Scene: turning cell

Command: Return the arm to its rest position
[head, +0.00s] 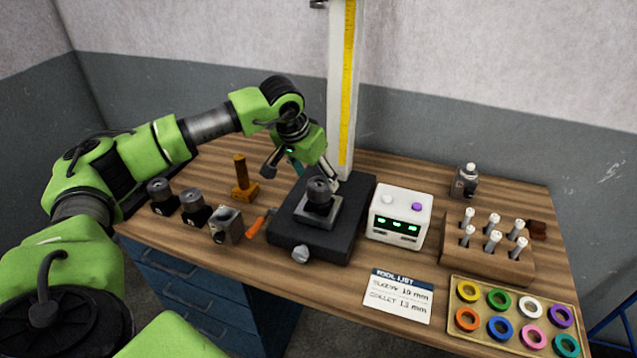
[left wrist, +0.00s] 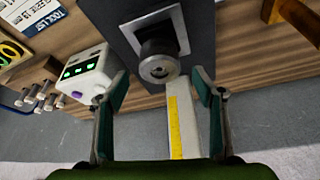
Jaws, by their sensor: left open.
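My left arm (head: 150,148) reaches in from the left of the head view, bent at the elbow, with its wrist over the black base. My left gripper (head: 306,172) is open and points down, just above and behind a dark round holder (head: 318,187) seated in a grey square block (head: 318,211) on the black base (head: 291,237). In the left wrist view, the open gripper (left wrist: 160,82) has its teal-padded fingers apart with nothing between them. The holder (left wrist: 158,66) shows beyond the fingertips, apart from both. My right gripper is not in view.
A column with a yellow scale (head: 347,90) rises behind the base. Dark holders (head: 194,208), a metal block (head: 226,225), an orange-handled tool (head: 257,226) and a brown stand (head: 242,183) are left. A white device (head: 399,216), peg block (head: 483,262) and ring tray (head: 455,310) are right.

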